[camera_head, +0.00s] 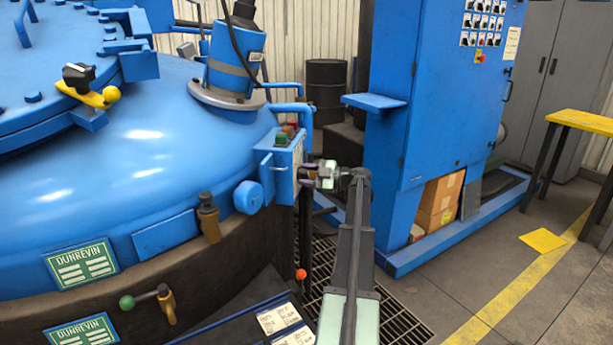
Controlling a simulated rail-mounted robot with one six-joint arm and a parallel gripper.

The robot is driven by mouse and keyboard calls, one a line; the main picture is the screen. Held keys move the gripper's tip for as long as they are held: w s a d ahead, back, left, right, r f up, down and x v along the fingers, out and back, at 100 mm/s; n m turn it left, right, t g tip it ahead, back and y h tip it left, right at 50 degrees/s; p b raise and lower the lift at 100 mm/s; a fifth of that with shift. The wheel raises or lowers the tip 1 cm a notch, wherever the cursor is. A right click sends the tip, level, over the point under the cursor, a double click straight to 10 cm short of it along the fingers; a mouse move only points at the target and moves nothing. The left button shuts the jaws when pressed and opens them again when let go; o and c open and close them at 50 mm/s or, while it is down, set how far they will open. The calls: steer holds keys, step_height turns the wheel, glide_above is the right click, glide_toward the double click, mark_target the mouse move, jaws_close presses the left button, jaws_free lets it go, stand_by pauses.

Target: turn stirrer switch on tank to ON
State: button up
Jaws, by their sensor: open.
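The large blue tank (150,140) with a domed top fills the left of the view. A small blue switch box (284,168) is mounted on its right side, with green and reddish buttons (285,134) on top. My gripper (308,172) is at the right face of this box, very close to it; I cannot tell whether it touches. It is open. The stirrer switch itself is hidden or too small to make out behind my gripper, so its position cannot be read.
A tall blue cabinet (425,100) stands right of my arm, with cardboard boxes (440,195) at its base. A black drum (327,85) stands behind. A floor grating (400,312) lies below my arm.

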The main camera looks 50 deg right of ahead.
jaws_close()
steer(key=shift+m, duration=0.3)
steer(key=m, duration=0.3)
steer(key=shift+m, duration=0.3)
steer(key=m, duration=1.3)
steer(key=shift+m, duration=0.3)
